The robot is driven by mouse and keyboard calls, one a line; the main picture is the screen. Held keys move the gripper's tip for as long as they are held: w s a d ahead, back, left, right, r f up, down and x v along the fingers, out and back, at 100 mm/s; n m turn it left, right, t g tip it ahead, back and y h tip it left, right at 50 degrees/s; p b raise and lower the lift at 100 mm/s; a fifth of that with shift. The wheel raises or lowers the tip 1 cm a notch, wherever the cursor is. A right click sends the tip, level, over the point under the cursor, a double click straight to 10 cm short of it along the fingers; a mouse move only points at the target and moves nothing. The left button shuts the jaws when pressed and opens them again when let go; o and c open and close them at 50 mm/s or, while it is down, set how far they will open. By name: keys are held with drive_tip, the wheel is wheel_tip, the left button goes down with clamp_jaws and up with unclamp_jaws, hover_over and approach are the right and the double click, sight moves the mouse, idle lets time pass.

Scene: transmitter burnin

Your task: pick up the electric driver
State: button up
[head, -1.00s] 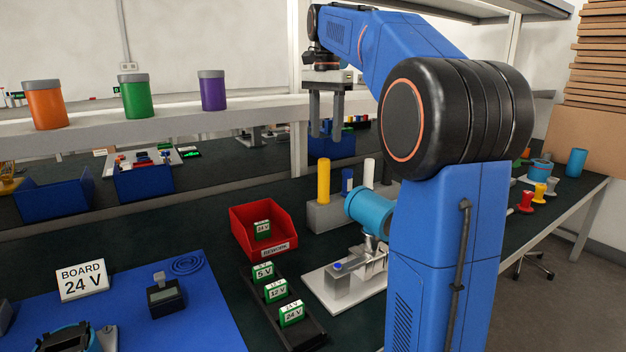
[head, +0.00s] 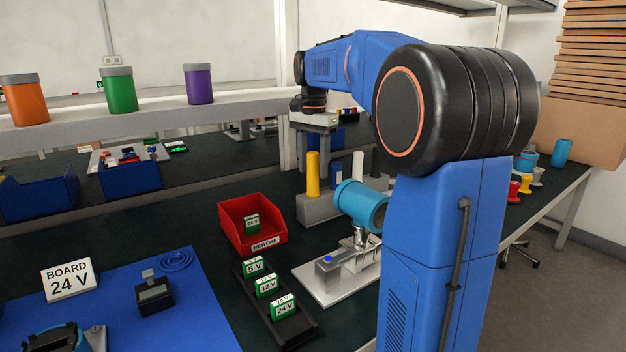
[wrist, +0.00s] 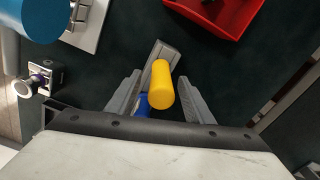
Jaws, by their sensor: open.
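A grey block (head: 318,208) holds a tall yellow cylinder (head: 313,176), a shorter blue cylinder (head: 337,174) and a white cylinder (head: 358,164), all upright. The yellow one looks like the electric driver's handle, but no label shows. My gripper (head: 314,158) is open above the block, fingers pointing down. In the wrist view the yellow cylinder (wrist: 161,84) shows between the two open fingers, with a gap on each side. The blue cylinder (wrist: 143,104) is partly hidden behind it. I cannot tell how far the fingertips reach down.
A red rework bin (head: 252,225) stands left of the block. A white-based fixture with a cyan cylinder (head: 361,205) stands in front, close to my arm. A dark tray (head: 273,312) of green voltage modules lies nearer. The shelf (head: 232,113) runs behind.

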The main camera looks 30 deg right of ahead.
sight(313, 181)
drive_tip(key=shift+w+f, duration=0.1)
drive_tip(key=shift+f, duration=2.45)
clamp_jaws()
